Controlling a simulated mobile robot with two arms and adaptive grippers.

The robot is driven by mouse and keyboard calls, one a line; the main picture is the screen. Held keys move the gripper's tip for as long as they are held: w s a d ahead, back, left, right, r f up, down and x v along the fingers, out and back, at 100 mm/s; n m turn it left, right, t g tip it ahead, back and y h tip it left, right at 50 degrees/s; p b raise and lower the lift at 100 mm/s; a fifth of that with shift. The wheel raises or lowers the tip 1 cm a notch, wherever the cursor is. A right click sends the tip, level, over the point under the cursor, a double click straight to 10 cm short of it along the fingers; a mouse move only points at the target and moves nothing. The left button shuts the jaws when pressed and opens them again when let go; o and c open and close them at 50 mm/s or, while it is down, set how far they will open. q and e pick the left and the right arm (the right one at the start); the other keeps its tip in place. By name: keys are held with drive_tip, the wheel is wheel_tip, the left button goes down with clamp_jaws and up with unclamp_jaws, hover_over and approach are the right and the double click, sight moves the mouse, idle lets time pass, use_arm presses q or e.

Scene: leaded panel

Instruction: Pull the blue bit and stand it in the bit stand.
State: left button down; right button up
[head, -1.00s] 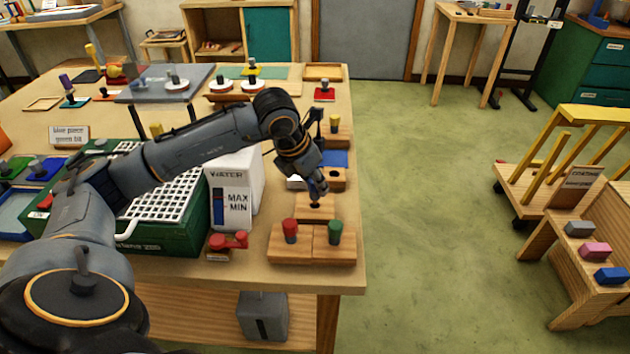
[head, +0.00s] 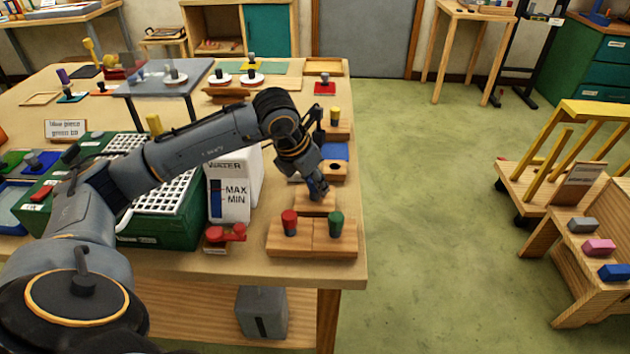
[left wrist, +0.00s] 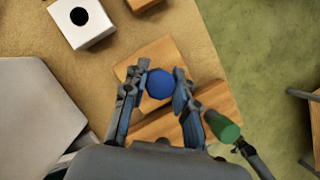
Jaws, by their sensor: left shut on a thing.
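In the left wrist view, the blue bit (left wrist: 160,84) sits between the fingers of my left gripper (left wrist: 163,82), which is shut on it. Right under it is a small wooden block (left wrist: 150,56); I cannot tell whether the bit stands in this block or is held just above it. In the head view my left gripper (head: 317,188) is down at this wooden block (head: 314,205), and the bit is hidden there. A red bit (head: 290,222) and a green bit (head: 335,224) stand in wooden blocks in front. My right gripper is out of view.
A white block with a dark hole (left wrist: 80,20) lies at upper left in the wrist view. Behind my gripper are a block with a hole (head: 338,171) and a yellow-topped piece (head: 335,117). The white water tank (head: 230,190) stands left, the table edge is close right.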

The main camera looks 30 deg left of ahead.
use_arm(q)
drive_tip(key=c, duration=1)
unclamp_jaws()
drive_tip(key=v, duration=1.2)
drive_tip(key=shift+f, duration=0.15)
